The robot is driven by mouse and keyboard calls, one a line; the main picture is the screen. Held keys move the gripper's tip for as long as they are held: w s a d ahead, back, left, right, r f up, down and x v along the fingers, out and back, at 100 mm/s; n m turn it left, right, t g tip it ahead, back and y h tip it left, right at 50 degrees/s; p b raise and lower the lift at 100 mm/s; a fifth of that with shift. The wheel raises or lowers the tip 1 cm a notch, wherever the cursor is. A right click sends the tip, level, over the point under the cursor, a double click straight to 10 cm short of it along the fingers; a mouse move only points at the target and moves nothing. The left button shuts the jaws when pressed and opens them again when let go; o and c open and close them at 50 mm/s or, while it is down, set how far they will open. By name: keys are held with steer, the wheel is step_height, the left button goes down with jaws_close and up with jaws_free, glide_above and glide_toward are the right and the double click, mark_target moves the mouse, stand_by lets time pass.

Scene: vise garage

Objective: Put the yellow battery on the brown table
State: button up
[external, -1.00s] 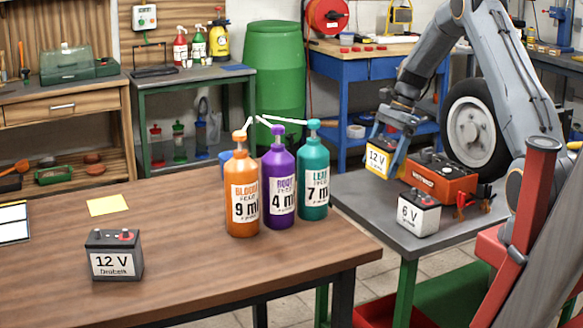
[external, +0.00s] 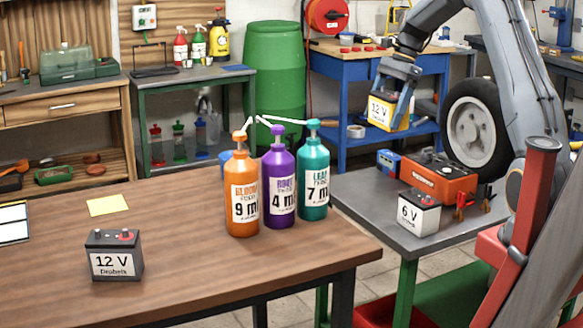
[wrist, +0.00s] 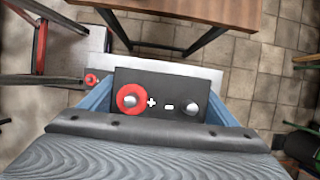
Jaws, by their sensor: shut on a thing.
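The yellow battery (external: 383,113), with a white 12 V label, is held up in the air above the back of the grey table. My gripper (external: 396,92) is shut on it. In the wrist view the battery's dark top (wrist: 168,95) shows a red and a grey terminal between my blue fingers. The brown table (external: 190,220) fills the left foreground, and its edge (wrist: 200,10) shows at the top of the wrist view. My gripper and the battery are to the right of the brown table and apart from it.
On the brown table stand a black 12 V battery (external: 114,255), an orange bottle (external: 241,190), a purple bottle (external: 279,185) and a teal bottle (external: 314,175). A yellow note (external: 108,205) lies there too. The grey table (external: 360,195) holds a white 6 V battery (external: 418,213) and an orange charger (external: 438,178).

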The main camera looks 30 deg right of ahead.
steer(key=w+a+m+b, duration=0.1)
steer(key=w+a, duration=0.3)
steer(key=a, duration=0.7)
steer(key=w+a+b, duration=0.1)
steer(key=w+a, duration=0.2)
steer(key=a, duration=0.8)
steer(key=w+a+m+b, duration=0.1)
steer(key=w+a, duration=0.3)
steer(key=a, duration=0.8)
steer(key=s+a+m+t+b, duration=0.1)
steer(key=s+a, duration=0.2)
steer(key=a, duration=0.9)
steer(key=s+a+m, duration=0.1)
steer(key=s+a, duration=0.2)
steer(key=a, duration=0.9)
steer(key=s+a+m+t+b, duration=0.1)
steer(key=s+a, duration=0.3)
steer(key=a, duration=0.8)
steer(key=shift+w+d+f+p, duration=0.1)
steer(key=shift+f+p, duration=0.05)
steer(key=shift+f, duration=2.35)
steer(key=shift+w+d+f+p, duration=0.1)
steer(key=shift+f+p, duration=0.1)
steer(key=shift+f, duration=2.3)
steer(key=shift+w+d+f+p, duration=0.1)
steer(key=shift+f+p, duration=0.05)
steer(key=shift+f, duration=2.35)
steer(key=shift+f, duration=0.1)
